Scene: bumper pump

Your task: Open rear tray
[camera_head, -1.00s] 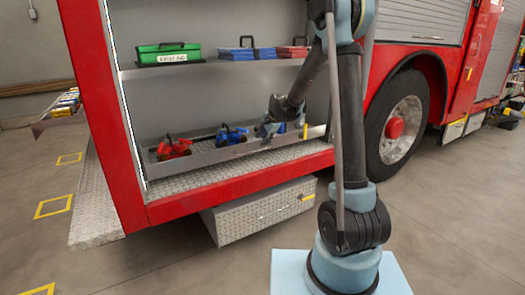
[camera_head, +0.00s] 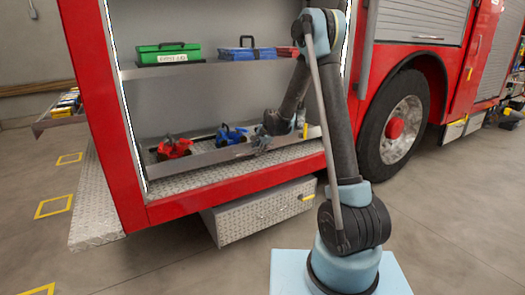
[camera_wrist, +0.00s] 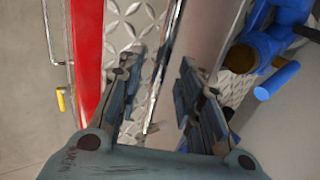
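The grey metal tray (camera_head: 200,160) sits in the lower compartment of the red truck and holds a red pump tool (camera_head: 174,148) and a blue pump tool (camera_head: 231,135). My gripper (camera_head: 262,145) is at the tray's front wall, right of the blue tool. In the wrist view my gripper (camera_wrist: 160,65) is open, its fingers apart, with the tray's smooth front wall (camera_wrist: 207,30) running beneath and between them. I cannot tell whether the fingers touch it. A blue tool (camera_wrist: 265,50) lies to the right there. My arm hides the tray's right part.
A shelf (camera_head: 195,69) above carries a green first aid case (camera_head: 168,54), a blue case (camera_head: 247,53) and a partly hidden red one. A box (camera_head: 260,212) with a yellow-marked handle hangs below the compartment. The floor in front is clear.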

